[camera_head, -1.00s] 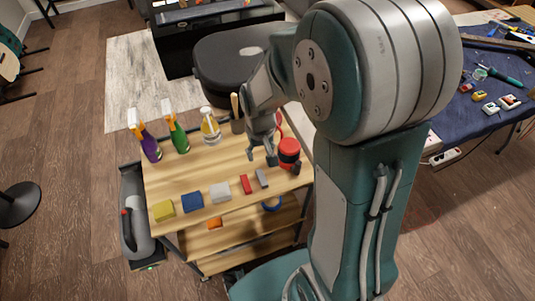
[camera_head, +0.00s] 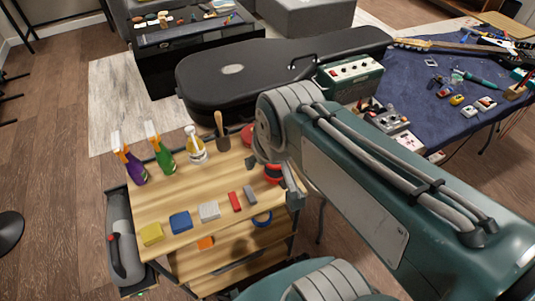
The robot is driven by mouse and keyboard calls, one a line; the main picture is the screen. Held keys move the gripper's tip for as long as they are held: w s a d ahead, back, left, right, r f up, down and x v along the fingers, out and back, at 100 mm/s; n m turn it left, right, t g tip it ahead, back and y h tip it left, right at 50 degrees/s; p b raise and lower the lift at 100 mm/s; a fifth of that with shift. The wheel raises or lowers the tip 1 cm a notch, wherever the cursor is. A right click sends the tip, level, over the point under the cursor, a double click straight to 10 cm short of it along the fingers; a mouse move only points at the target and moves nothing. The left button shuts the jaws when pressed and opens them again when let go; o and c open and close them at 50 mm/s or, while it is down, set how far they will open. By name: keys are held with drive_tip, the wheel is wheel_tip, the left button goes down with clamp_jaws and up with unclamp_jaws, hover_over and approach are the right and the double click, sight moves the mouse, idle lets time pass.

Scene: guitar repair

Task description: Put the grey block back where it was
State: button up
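A small dark grey block (camera_head: 250,194) lies on the wooden top of the cart, just right of a red block (camera_head: 235,202). A wider, pale grey-white block (camera_head: 209,211) lies to the left of the red one. The frames do not settle which is the task's grey block. My gripper (camera_head: 291,192) is low at the cart's right edge, right of the dark grey block and apart from it. It is mostly hidden behind my arm and the red item, so its opening and anything in it cannot be made out.
A blue block (camera_head: 180,221) and yellow block (camera_head: 151,233) continue the row. A red can-like item (camera_head: 272,174) stands close to my gripper. Spray bottles (camera_head: 163,152) and a clear bottle (camera_head: 195,147) line the back. A guitar case (camera_head: 240,75) lies behind the cart.

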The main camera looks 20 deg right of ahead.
drive_tip(key=s, duration=0.1)
drive_tip(key=s+r, duration=0.1)
drive_tip(key=shift+s+r+t, duration=0.3)
drive_tip(key=shift+s+t, duration=0.1)
